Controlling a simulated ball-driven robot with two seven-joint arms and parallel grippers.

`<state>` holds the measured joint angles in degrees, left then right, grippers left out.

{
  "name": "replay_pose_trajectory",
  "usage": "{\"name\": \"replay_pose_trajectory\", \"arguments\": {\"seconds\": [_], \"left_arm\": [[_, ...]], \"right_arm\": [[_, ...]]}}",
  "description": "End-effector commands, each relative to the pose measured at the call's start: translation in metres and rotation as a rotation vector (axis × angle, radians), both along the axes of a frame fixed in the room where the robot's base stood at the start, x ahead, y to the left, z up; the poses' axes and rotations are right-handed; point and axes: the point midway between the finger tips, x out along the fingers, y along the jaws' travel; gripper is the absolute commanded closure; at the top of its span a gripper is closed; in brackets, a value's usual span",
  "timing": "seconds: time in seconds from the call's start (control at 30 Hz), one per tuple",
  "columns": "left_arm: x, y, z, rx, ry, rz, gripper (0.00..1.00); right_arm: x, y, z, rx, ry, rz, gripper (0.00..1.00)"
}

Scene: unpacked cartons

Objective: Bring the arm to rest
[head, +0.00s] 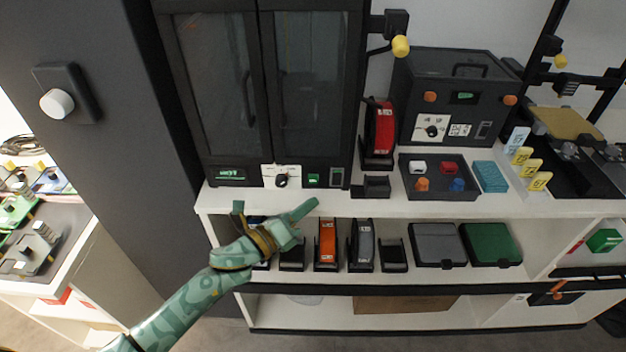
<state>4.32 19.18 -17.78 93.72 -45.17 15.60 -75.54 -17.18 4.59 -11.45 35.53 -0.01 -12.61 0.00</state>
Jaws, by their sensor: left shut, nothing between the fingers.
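My left arm comes in from the lower left, green with a patterned skin. Its left gripper (316,203) is shut and empty, at the front edge of the white shelf unit's top (400,205), below the black cabinet with two glass doors (265,90). I cannot tell whether it touches the edge. The forearm and wrist hide part of the middle shelf at its left end. My right gripper is not in the head view.
An orange spool (326,243) and a grey spool (362,243) stand on the middle shelf near the gripper. A grey case (437,243) and a green case (490,243) lie further right. A dark tray (440,178) sits on top. A dark wall panel stands left.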

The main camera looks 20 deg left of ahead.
Motion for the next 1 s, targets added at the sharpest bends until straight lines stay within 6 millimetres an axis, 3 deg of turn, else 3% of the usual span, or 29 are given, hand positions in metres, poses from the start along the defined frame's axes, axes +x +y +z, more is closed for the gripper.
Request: {"name": "replay_pose_trajectory", "arguments": {"seconds": [0.3, 0.47, 0.57, 0.7, 1.0], "left_arm": [[-0.001, 0.001, 0.0, -0.014, 0.012, 0.013, 1.0], [-0.016, 0.019, -0.006, -0.183, 0.164, 0.184, 1.0], [-0.043, 0.046, -0.016, -0.401, 0.348, 0.401, 1.0], [-0.094, 0.081, -0.033, -0.674, 0.573, 0.698, 1.0], [-0.186, 0.118, -0.047, -0.971, 0.803, 1.107, 1.0]], "right_arm": [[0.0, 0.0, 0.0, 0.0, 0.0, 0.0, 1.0], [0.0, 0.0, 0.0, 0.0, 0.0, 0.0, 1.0], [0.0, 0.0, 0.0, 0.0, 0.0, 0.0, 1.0], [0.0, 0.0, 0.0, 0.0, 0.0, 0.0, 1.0], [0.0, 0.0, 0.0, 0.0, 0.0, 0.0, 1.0]]}}
